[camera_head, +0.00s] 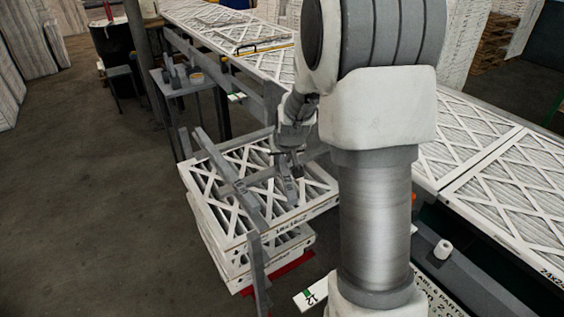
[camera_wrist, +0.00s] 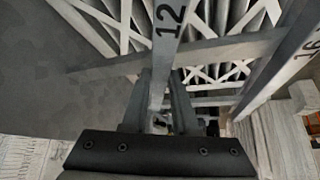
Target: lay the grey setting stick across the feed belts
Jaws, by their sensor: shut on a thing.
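My gripper (camera_head: 288,168) is above a stack of boxed filters and is shut on a grey stick (camera_wrist: 166,60). In the wrist view the fingers (camera_wrist: 159,108) close around the stick, which is marked 12 and reaches away to the top edge. In the head view the stick (camera_head: 290,188) looks short under the gripper. It passes over a grey crossbar (camera_wrist: 215,49); I cannot tell whether they touch. A long grey rail (camera_head: 228,172) runs across the filter stack (camera_head: 215,228). I cannot tell which parts are the feed belts.
A long line of white-framed filters (camera_head: 470,150) runs along the right and back. A small side table (camera_head: 186,84) with items stands behind the stack. A grey upright (camera_head: 258,275) stands at its front. The left floor is clear.

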